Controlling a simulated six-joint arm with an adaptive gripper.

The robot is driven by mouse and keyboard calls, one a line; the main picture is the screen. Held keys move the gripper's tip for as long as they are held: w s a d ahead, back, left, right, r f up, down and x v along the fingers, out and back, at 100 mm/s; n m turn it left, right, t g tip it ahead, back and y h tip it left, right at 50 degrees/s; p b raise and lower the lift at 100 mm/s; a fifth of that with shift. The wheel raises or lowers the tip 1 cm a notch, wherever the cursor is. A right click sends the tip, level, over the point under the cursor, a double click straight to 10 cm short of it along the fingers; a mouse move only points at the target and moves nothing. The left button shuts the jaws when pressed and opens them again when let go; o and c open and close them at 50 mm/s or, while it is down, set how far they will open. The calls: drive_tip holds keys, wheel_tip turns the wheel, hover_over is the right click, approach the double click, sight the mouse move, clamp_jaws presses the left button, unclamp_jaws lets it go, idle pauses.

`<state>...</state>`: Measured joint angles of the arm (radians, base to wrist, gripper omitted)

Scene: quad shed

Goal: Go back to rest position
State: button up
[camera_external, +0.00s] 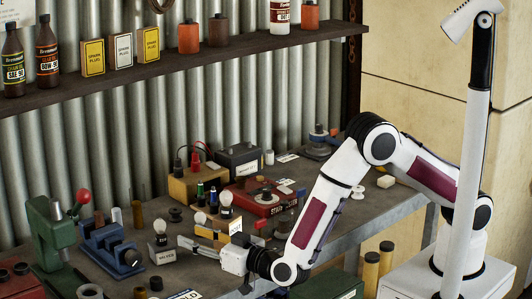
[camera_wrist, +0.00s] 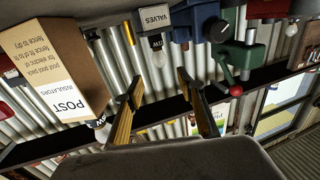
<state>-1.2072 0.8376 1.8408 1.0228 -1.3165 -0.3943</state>
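My gripper (camera_external: 188,245) is low over the workbench in the external view, reaching left with its fingers about level. In the wrist view its two fingers (camera_wrist: 160,82) are spread apart with nothing between them. The arm is bent over the right part of the bench. A small white box labelled VALVES (camera_external: 165,256) with a bulb on it is just left of the fingertips. It also shows in the wrist view (camera_wrist: 153,18). A box labelled POST INSULATORS (camera_wrist: 42,68) is left of the fingers in the wrist view. Whether the fingers touch anything cannot be told.
A green press (camera_external: 52,235) and a blue vise (camera_external: 112,250) stand on the left. A red box (camera_external: 258,198), a battery (camera_external: 240,160) and several small parts crowd the bench behind my gripper. A lamp post (camera_external: 467,180) stands at right. A shelf (camera_external: 180,65) runs above.

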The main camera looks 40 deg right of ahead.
drive_tip(key=shift+r, duration=0.1)
idle(0.3)
drive_tip(key=w+d+r+m+t, duration=0.15)
drive_tip(key=d+r, duration=0.25)
drive_tip(key=r, duration=0.6)
drive_tip(key=w+d+r+g+y, duration=0.1)
drive_tip(key=w+d+r+g, duration=0.25)
drive_tip(key=d, duration=0.55)
drive_tip(key=w+d+r+g+y, duration=0.1)
drive_tip(key=w+d+r+g, duration=0.15)
drive_tip(key=d+r, duration=0.4)
drive_tip(key=s+d+f+g+h, duration=0.3)
drive_tip(key=s+d+f, duration=0.1)
drive_tip(key=s+d, duration=1)
drive_tip(key=s+d+f+m+g+h, duration=0.1)
drive_tip(key=s+d+f+g+h, duration=0.2)
drive_tip(key=s+d, duration=1.2)
drive_tip(key=d+f+g, duration=0.1)
drive_tip(key=d+f, duration=0.1)
drive_tip(key=d, duration=0.2)
drive_tip(key=shift+d+f, duration=0.3)
drive_tip(key=shift+d, duration=0.1)
